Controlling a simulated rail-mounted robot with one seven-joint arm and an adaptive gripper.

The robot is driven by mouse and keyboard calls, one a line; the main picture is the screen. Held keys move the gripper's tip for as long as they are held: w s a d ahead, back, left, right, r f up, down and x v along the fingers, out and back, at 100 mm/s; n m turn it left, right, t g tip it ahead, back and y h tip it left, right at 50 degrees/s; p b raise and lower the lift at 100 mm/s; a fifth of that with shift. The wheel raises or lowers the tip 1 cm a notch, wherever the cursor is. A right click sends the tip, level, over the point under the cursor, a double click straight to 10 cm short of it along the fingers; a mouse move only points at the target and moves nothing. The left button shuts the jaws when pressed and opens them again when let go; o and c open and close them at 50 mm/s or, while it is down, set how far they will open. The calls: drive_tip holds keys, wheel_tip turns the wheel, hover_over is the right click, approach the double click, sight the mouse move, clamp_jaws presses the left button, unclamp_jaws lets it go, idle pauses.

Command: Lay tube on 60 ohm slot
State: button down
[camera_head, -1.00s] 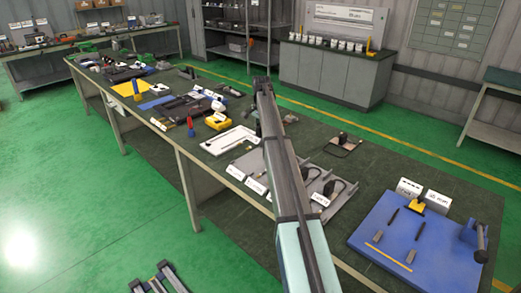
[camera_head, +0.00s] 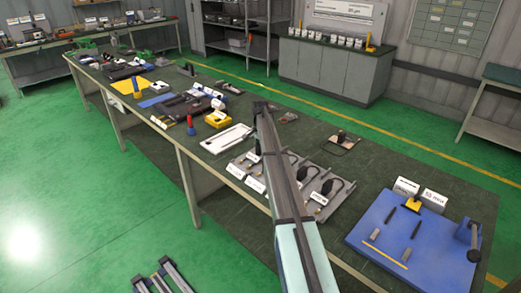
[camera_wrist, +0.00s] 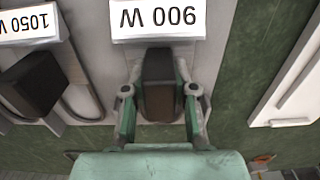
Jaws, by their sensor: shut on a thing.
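My gripper (camera_wrist: 160,98) is shut on the dark block of a heating element (camera_wrist: 159,68) in the wrist view, with one green finger on each side. The block sits right by the 900 W card (camera_wrist: 158,18). The tube of this element is hidden or cannot be made out. In the head view my arm covers the gripper. The blue board (camera_head: 372,222) at the right carries dark and grey pieces and a yellow strip. White cards (camera_head: 433,200) stand at its back edge; their text is too small to read, so I cannot tell a 60 ohm slot.
A second dark block (camera_wrist: 33,82) with a grey loop lies left by the 1050 W card (camera_wrist: 27,24). More elements lie on the grey rack (camera_head: 322,211). A white tray (camera_head: 226,139) lies beyond it. Green bench top is bare between rack and blue board.

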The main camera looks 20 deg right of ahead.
drive_tip(key=c, duration=0.9)
unclamp_jaws()
drive_tip(key=shift+f, duration=0.1)
wheel_tip(320, 180, up, 12)
drive_tip(key=b, duration=0.3)
